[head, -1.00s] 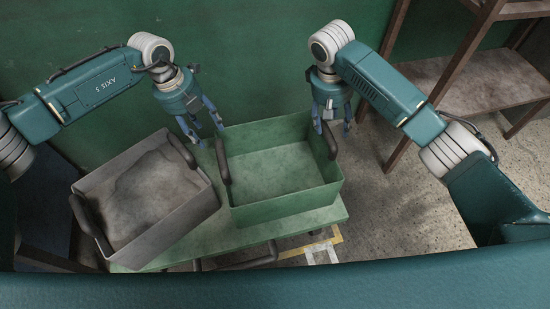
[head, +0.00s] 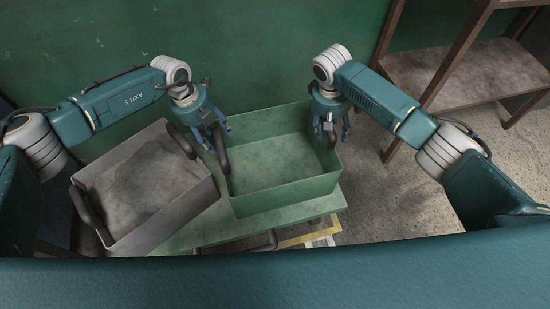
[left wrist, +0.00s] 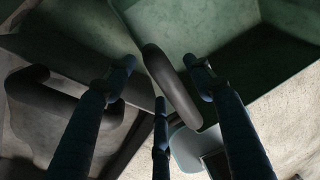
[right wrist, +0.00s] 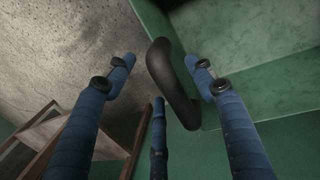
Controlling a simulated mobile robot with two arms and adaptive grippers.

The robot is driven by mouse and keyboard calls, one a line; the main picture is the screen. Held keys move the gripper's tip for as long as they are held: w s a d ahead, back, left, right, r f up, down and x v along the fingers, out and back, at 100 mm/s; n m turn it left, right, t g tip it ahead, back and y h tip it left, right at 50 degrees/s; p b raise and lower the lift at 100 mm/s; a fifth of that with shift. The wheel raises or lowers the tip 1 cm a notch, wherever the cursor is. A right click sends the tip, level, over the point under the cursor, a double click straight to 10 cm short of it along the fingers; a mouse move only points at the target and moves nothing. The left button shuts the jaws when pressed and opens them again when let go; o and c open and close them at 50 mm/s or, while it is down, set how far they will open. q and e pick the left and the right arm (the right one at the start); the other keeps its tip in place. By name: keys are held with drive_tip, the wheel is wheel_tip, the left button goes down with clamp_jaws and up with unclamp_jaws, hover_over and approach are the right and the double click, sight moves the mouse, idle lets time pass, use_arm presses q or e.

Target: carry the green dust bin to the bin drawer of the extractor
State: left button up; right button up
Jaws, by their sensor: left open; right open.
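The green dust bin (head: 285,190) is an open, empty box standing on a green table. It has a dark handle at each side. My left gripper (head: 217,147) is open at its left handle (head: 222,150); in the left wrist view that handle (left wrist: 170,85) lies between the spread fingers (left wrist: 162,68). My right gripper (head: 332,138) is open at the right handle; in the right wrist view that handle (right wrist: 172,85) lies between the spread fingers (right wrist: 162,75). The fingers do not visibly press on either handle. No extractor drawer is recognisable.
A green wall (head: 270,40) is behind. A brown shelf (head: 450,75) stands at the right. Bare floor (head: 385,200) lies right of the table.

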use_arm(q)
drive_tip(key=shift+d+f, duration=0.15)
drive_tip(key=shift+f, duration=0.65)
use_arm(e)
drive_tip(key=shift+d+f, duration=0.15)
drive_tip(key=shift+f, duration=0.6)
use_arm(q)
clamp_jaws()
use_arm(e)
clamp_jaws()
use_arm(q)
drive_tip(key=shift+d, duration=0.1)
drive_tip(key=shift+w+d+r, duration=0.1)
drive_tip(key=shift+r, duration=0.1)
use_arm(e)
drive_tip(key=shift+w+r, duration=0.1)
drive_tip(key=shift+r, duration=0.05)
